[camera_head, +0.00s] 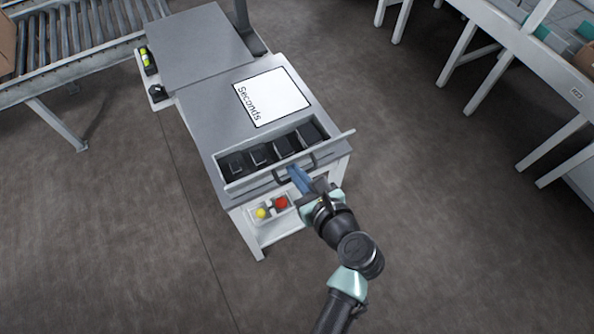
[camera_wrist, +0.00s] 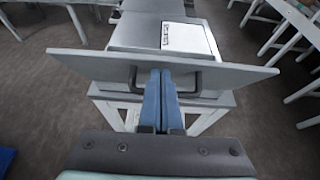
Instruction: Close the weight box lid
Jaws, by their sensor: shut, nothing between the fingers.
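The weight box (camera_head: 220,166) is sunk in the front of the grey bench top. It is open, and several dark weights (camera_head: 260,154) show inside. Its lid (camera_head: 335,139) shows as a long pale panel along the box's front side, raised clear of the opening. A dark bar handle (camera_head: 313,161) is on the lid; it also shows in the wrist view (camera_wrist: 198,80). My gripper (camera_head: 293,170) is shut and empty, its blue fingertips (camera_wrist: 161,72) at the lid between the handle's two ends. I cannot tell whether they touch it.
A white "Seconds" sheet (camera_head: 271,97) lies on the bench (camera_head: 205,108) behind the box. A small tray with a red button (camera_head: 281,202) and a yellow one (camera_head: 261,213) is below the front edge. A roller conveyor (camera_head: 75,45) stands left.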

